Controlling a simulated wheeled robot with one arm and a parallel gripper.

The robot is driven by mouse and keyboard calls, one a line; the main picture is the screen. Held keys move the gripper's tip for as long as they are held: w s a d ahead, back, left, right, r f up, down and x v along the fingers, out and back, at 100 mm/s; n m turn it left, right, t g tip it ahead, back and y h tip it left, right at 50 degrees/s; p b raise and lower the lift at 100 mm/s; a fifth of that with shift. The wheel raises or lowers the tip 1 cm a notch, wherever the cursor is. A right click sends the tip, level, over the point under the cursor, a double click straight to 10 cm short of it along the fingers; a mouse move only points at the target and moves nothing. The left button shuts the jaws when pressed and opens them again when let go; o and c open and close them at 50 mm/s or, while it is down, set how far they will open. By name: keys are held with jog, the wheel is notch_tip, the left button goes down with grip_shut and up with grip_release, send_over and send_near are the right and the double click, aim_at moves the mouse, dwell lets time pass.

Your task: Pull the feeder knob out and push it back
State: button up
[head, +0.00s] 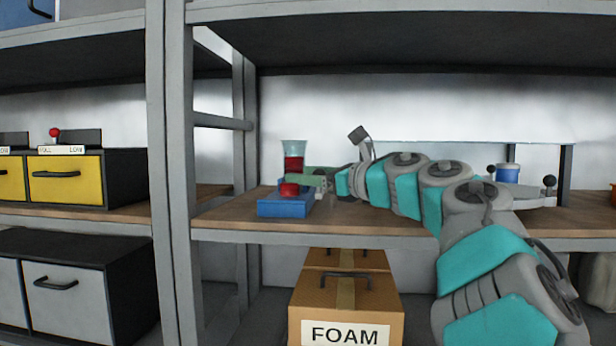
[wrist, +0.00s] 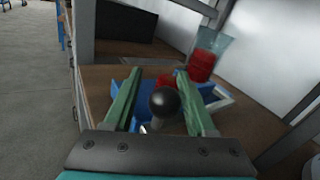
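The feeder has a blue base (head: 285,206), a red part (head: 289,190) on it, and a clear hopper (head: 293,147) with red contents. It stands on the wooden shelf. In the wrist view the hopper (wrist: 211,44) is beyond the fingers at the upper right. A black ball knob (wrist: 165,102) on a pale stem lies between the two green fingers. My gripper (wrist: 157,76) is open, with a finger on each side of the knob and visible gaps. In the head view my gripper (head: 311,181) is beside the feeder; the black knob is hidden there.
Shelf posts (head: 170,170) stand left of the feeder. A FOAM box (head: 346,304) sits below. Yellow drawers (head: 66,180) are at the left.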

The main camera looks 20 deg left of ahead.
jog(key=shift+o, duration=0.7)
jog(key=shift+d, duration=0.15)
